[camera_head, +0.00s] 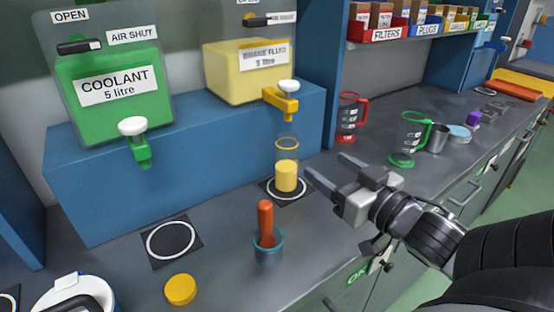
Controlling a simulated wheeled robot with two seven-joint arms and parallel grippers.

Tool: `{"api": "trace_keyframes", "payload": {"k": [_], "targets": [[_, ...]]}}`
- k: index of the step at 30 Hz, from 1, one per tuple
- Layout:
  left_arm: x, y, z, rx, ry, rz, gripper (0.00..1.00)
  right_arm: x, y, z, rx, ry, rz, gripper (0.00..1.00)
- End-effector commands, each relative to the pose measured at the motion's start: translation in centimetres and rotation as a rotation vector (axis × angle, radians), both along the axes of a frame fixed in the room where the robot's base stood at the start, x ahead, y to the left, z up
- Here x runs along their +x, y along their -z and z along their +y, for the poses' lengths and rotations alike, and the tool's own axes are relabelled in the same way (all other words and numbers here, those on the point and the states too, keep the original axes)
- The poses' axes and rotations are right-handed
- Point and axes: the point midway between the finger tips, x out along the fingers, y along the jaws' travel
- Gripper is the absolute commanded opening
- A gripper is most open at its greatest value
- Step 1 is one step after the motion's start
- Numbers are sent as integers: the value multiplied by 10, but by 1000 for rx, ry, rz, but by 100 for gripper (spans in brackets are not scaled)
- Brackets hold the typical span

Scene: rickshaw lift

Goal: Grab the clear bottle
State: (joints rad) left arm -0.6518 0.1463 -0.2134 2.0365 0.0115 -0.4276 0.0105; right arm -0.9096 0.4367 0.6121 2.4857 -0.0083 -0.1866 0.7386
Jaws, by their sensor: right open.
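The clear bottle (286,176) stands upright under the yellow tap of the brake fluid tank. It has a yellow ring near its top and yellow fluid in its lower part. It stands on a black pad with a white circle. My right gripper (323,164) reaches in from the right, just right of the bottle. Its two fingers are apart and point toward the bottle, with nothing seen between them. I cannot tell how far the nearer fingertip is from the bottle. My left gripper is not in view.
A teal cup (268,250) with an orange-handled item stands in front of the bottle. A yellow cap (181,289) lies front left. The yellow tap (283,102) hangs above the bottle. A green-handled jug (410,140) and a red-handled jug (348,118) stand behind my gripper.

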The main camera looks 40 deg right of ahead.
Motion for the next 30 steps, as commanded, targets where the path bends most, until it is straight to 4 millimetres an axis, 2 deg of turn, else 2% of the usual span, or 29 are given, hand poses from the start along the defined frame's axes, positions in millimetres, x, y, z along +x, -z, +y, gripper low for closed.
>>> {"api": "trace_keyframes", "payload": {"k": [6, 12, 20, 30], "targets": [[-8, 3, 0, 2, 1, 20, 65, 46, -3, -5, -6, -2, -5, 64], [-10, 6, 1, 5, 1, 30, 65, 81, -1, -9, -2, -1, -4, 64], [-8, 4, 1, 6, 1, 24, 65, 99, 1, -11, -2, 0, -1, 64], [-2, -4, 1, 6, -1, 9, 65, 143, 7, -18, -2, 0, -1, 64]]}}
